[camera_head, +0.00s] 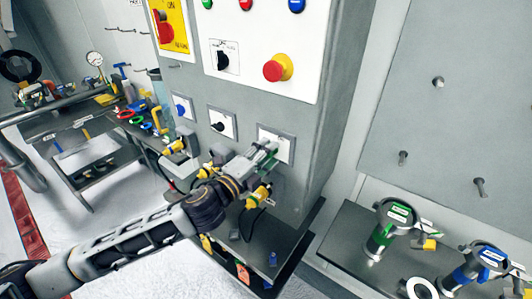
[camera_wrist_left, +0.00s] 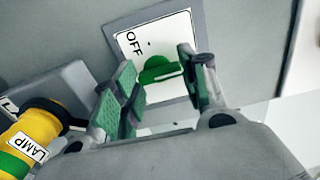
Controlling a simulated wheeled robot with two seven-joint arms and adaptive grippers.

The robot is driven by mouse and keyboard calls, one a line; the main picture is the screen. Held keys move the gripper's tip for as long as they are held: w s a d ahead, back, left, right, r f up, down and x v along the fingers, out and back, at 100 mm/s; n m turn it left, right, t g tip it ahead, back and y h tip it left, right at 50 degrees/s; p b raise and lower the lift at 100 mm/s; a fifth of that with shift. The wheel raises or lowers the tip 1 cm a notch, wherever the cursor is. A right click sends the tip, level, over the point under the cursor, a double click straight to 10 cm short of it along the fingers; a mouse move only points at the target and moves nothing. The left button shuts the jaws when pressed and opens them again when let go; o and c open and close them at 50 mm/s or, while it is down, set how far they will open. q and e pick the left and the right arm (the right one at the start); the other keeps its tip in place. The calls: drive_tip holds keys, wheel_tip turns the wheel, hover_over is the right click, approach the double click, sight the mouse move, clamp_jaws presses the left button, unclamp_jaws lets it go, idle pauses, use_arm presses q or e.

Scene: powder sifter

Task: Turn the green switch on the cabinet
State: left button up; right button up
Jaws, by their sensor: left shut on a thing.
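The green switch (camera_wrist_left: 158,70) sits on a white plate marked OFF (camera_wrist_left: 132,45) on the grey cabinet front (camera_head: 185,93). In the head view this plate (camera_head: 284,146) is the rightmost of the lower row, and the green knob is mostly covered by my fingers. My left gripper (camera_head: 265,154) reaches up to it from the lower left. My right gripper is not in view.
Blue (camera_head: 181,107) and black (camera_head: 220,126) switches sit left of the green one; a red emergency button (camera_head: 274,71) is above. Yellow connectors sit below; one labelled LAMP (camera_wrist_left: 28,140) is close to my left gripper. A shelf with canisters (camera_head: 382,240) stands right.

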use_arm(q)
drive_tip(key=shift+f, duration=0.1)
drive_tip(key=o, duration=1)
drive_tip(key=shift+o, duration=0.2)
drive_tip(key=shift+s+a, duration=0.1)
drive_tip(key=v, duration=0.7)
drive_tip(key=shift+s, duration=0.1)
idle(0.5)
